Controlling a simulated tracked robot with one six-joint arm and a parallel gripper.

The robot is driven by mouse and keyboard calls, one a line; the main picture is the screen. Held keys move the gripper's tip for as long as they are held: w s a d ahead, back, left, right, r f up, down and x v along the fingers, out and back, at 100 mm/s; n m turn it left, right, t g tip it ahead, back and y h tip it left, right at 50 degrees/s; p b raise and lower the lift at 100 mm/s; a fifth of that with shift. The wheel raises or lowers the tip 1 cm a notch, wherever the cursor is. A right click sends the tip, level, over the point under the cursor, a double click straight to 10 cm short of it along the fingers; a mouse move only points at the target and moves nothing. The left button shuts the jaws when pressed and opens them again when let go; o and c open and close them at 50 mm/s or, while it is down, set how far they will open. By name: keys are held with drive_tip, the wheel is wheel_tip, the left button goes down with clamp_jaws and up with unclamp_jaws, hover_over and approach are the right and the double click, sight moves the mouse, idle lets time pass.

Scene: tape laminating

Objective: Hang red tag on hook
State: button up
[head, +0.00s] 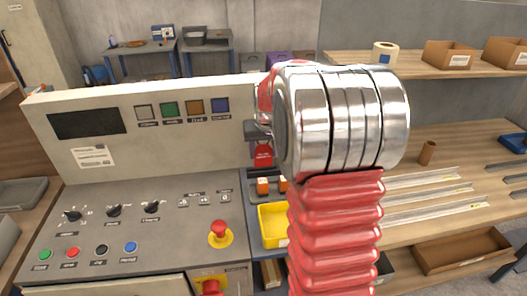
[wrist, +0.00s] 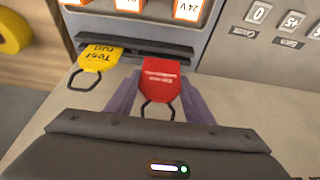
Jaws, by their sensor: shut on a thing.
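The red tag (wrist: 160,82) has small white print and a dark wire loop (wrist: 158,110) on its near side in the wrist view. My gripper (wrist: 160,97) has its two purple-grey fingers on either side of the tag and is shut on it. The tag's far edge is close to a dark rail (wrist: 135,46); I cannot tell whether they touch. A yellow tag (wrist: 101,56) with its own wire loop is at the rail's left end. In the head view, the red tag (head: 262,154) shows below a dark bracket (head: 256,131), left of my arm. No hook can be clearly made out.
The control panel (head: 140,235) with knobs, buttons and a red emergency stop (head: 219,230) fills the left. A yellow bin (head: 272,226) stands left of my arm. Orange 24 V blocks (wrist: 186,9) sit beyond the rail.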

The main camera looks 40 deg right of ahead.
drive_tip(key=shift+f, duration=0.6)
drive_tip(key=o, duration=1)
drive_tip(key=shift+r, duration=0.5)
drive_tip(key=v, duration=1.2)
drive_tip(key=shift+a+r, duration=0.1)
drive_tip(key=shift+r, duration=0.05)
